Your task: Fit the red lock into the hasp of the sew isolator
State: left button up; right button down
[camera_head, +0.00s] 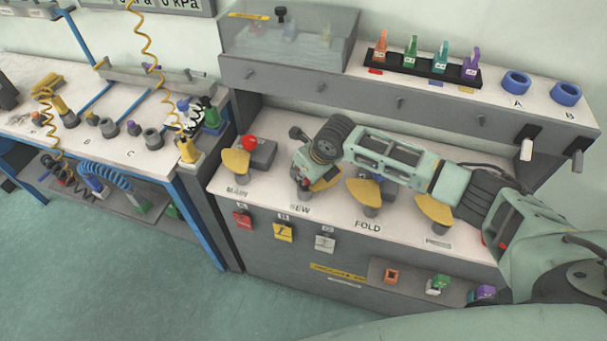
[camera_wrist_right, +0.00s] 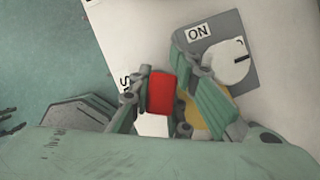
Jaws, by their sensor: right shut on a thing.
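My right gripper (camera_head: 302,180) reaches in from the right and is low over the SEW station. In the right wrist view its two fingers (camera_wrist_right: 161,92) are closed on the red lock (camera_wrist_right: 160,93). The sew isolator (camera_wrist_right: 222,56) is a grey box with a round white dial and an "ON" label, just beyond the right finger. A yellow part (camera_wrist_right: 202,113) shows partly behind that finger; in the head view a yellow disc (camera_head: 326,181) shows beside the gripper. The hasp cannot be made out, nor whether the lock touches it. My left gripper is not in view.
The MAIN station has a grey box with a red knob (camera_head: 249,142) and a yellow disc (camera_head: 236,162). A yellow disc (camera_head: 434,211) stands at right. Red (camera_head: 242,220) and yellow (camera_head: 283,232) tagged items hang on the bench front.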

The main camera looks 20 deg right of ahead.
jog(key=shift+s+f, duration=0.1)
jog(key=shift+f, duration=0.1)
jog(key=c, duration=1.5)
grip_release()
jog(key=shift+s+f, duration=0.1)
jog(key=shift+c, duration=0.2)
jog(key=v, duration=1.2)
